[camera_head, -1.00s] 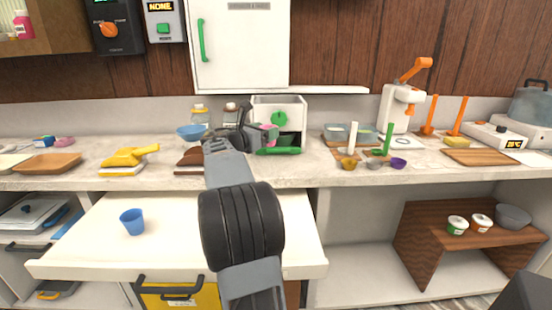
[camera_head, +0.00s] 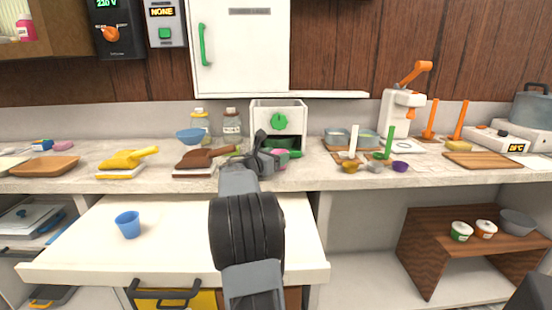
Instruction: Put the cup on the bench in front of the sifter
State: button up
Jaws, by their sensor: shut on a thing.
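My gripper (camera_head: 258,158) is at the counter in front of the white box with the green knob (camera_head: 279,122), which I take to be the sifter. It is shut on a small grey-green and pink thing (camera_head: 281,156), which I take to be the cup. Gripper and arm hide much of this cup, and I cannot tell whether it touches the bench (camera_head: 314,178). A green part (camera_head: 296,154) shows at the foot of the box. A separate blue cup (camera_head: 128,226) stands upright on the pulled-out white surface below, left of my arm.
Small coloured cups (camera_head: 399,166) and a green upright tool (camera_head: 388,143) stand to the right. A white cabinet (camera_head: 240,55) hangs above.

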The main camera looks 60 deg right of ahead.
jog(key=o, duration=0.5)
jog(key=shift+f, duration=0.15)
jog(key=o, duration=0.4)
jog(key=shift+o, duration=0.2)
jog(key=shift+r, duration=0.3)
jog(key=w+a+p, duration=0.1)
jog(key=w+a, duration=0.1)
jog(key=a, duration=1)
jog(key=shift+f, duration=0.1)
